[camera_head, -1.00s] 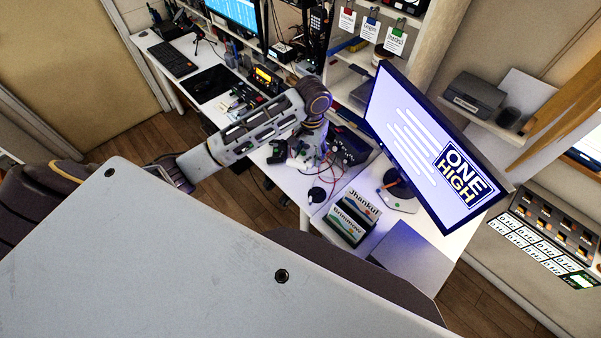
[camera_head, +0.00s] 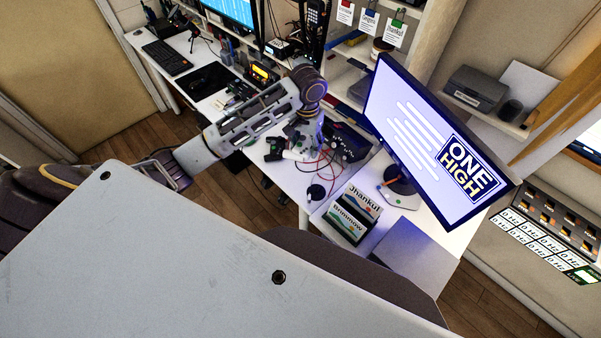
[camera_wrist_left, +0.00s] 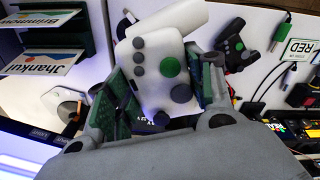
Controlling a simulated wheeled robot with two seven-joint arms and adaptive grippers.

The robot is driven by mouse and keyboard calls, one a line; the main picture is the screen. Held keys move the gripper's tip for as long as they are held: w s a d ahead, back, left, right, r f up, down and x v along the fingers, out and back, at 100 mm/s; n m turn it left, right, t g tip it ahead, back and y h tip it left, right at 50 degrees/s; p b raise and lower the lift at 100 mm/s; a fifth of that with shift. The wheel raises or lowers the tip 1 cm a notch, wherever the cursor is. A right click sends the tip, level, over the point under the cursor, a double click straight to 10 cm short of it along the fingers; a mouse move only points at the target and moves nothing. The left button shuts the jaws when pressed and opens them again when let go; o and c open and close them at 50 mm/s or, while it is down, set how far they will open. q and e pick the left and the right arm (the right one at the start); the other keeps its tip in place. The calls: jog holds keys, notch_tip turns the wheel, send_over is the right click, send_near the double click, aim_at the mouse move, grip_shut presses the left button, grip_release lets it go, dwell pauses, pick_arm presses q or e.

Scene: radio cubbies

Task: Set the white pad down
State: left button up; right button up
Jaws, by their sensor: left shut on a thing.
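The white pad (camera_wrist_left: 155,70), a game controller with a green button and grey sticks, fills the middle of the left wrist view. My left gripper (camera_wrist_left: 160,92) is shut on it, one finger on each side. In the head view the white pad (camera_head: 296,154) shows small below my left gripper (camera_head: 312,142), over the white desk (camera_head: 290,182). I cannot tell whether it touches the desk. A dark pad (camera_wrist_left: 236,46) lies just beside it and also shows in the head view (camera_head: 272,150). My right gripper is not in view.
Red and dark cables (camera_head: 325,170) and a black box with knobs (camera_head: 346,143) lie close to the right. Name cards (camera_head: 354,212) stand nearer the front, beside a tilted monitor (camera_head: 430,150). A label reading RED (camera_wrist_left: 299,48) lies by the cables.

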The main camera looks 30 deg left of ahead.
pick_arm(q)
jog(key=shift+w+a+f+b, duration=0.15)
jog(key=shift+a+f+b, duration=0.2)
jog(key=shift+f, duration=0.1)
notch_tip(320, 180, down, 7)
jog(key=w+a+m+b, duration=0.1)
jog(key=m+b, duration=0.1)
jog(key=m, duration=0.6)
jog(key=shift+w+a, duration=0.15)
jog(key=shift+r, duration=0.1)
notch_tip(320, 180, down, 6)
dwell(0.7)
